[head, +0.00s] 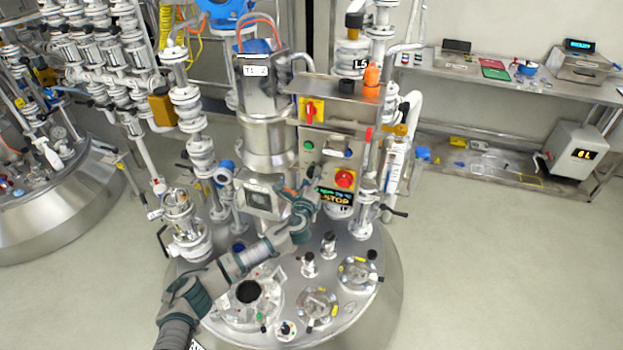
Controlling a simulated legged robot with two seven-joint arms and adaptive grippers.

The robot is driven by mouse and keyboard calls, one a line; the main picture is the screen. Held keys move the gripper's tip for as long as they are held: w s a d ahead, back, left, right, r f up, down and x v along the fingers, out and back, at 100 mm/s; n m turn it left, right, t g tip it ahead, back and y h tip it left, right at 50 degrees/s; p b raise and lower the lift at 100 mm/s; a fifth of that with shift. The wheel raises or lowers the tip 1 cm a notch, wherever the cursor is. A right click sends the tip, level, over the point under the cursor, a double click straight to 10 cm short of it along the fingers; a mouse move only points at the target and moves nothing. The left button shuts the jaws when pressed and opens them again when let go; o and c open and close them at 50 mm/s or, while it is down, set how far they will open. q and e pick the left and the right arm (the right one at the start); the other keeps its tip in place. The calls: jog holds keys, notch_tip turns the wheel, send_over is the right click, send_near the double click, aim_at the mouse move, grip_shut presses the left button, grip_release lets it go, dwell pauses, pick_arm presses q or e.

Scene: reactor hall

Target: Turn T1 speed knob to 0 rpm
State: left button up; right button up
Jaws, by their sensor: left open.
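The control panel (322,158) is a grey steel box on the reactor in the middle of the head view. It carries a red-and-yellow switch (310,111), a red button (345,179) and small controls in between. A dark display (335,197) at its lower edge shows green text and an orange word that looks like STOP. I cannot tell for certain which small control is the speed knob. My left gripper (303,190) is open in front of the panel's lower left corner, left of the red button. It partly covers that corner. I cannot tell whether it touches anything. My right gripper is not in view.
The reactor lid (230,325) below my left arm carries several ports and fittings. Pipes and valves (187,100) stand close at the left, and a motor housing (268,145) stands beside the panel. An orange bottle-like thing (371,80) stands on top. Open floor (500,260) lies at the right.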

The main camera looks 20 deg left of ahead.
pick_arm(q)
jog(key=shift+w, duration=0.15)
jog(key=c, duration=1.1)
jog(key=shift+c, duration=0.2)
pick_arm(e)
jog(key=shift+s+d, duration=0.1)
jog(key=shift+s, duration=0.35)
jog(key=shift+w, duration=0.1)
pick_arm(q)
jog(key=shift+f, duration=0.1)
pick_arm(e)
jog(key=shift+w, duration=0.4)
